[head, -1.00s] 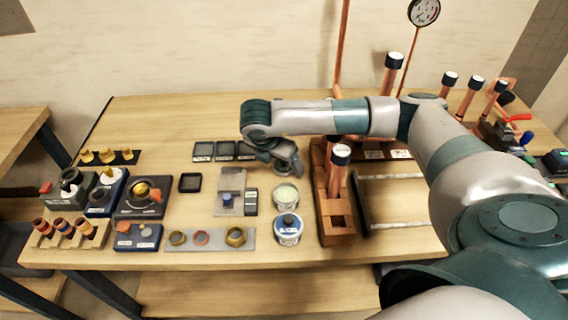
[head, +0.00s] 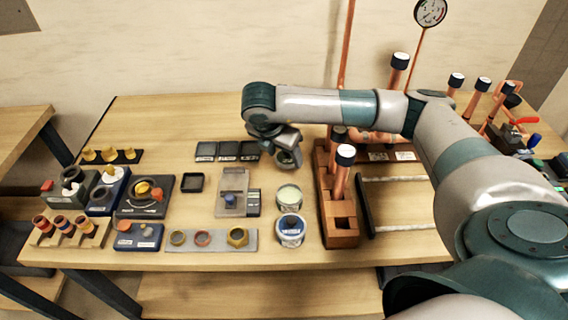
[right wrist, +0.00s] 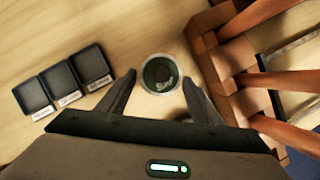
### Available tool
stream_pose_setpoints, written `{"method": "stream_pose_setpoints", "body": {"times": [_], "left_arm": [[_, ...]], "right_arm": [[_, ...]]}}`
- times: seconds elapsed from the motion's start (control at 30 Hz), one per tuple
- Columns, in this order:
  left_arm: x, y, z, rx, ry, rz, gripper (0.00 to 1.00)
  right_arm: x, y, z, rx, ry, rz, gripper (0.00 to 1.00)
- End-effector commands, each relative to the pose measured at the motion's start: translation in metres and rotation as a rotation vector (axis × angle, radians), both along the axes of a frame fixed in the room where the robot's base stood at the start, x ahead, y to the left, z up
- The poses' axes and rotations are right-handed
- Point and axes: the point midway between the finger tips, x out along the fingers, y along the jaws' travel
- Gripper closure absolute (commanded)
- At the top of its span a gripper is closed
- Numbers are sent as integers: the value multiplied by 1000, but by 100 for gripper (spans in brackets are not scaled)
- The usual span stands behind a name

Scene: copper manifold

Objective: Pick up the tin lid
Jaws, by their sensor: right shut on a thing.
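The tin lid (right wrist: 160,74) is a round dark disc with a pale rim and some marking on its face. In the right wrist view it sits between the fingertips of my right gripper (right wrist: 160,80), which is shut on it. In the head view my right gripper (head: 288,155) is above the far part of the bench, behind the tins. An open tin with pale contents (head: 289,196) stands nearest in front of it. A second tin with a blue top (head: 290,231) stands closer to the front edge. My left gripper is out of view.
A copper-coloured block rack (head: 340,230) with upright pipes stands close to the right of the tins. Three dark trays (head: 228,150) lie left of my gripper. A grey plate with a blue knob (head: 231,195) lies left of the tins.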

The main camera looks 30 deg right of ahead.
Motion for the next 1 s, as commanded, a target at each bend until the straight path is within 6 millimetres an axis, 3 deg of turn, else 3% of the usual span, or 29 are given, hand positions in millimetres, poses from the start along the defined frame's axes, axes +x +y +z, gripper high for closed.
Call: {"method": "stream_pose_setpoints", "body": {"times": [0.2,0.4,1.0], "left_arm": [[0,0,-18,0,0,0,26],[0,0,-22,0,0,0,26],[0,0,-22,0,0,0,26]], "right_arm": [[1,0,35,0,-4,2,62],[0,0,59,0,-2,2,62],[0,0,64,-1,0,1,62]]}}
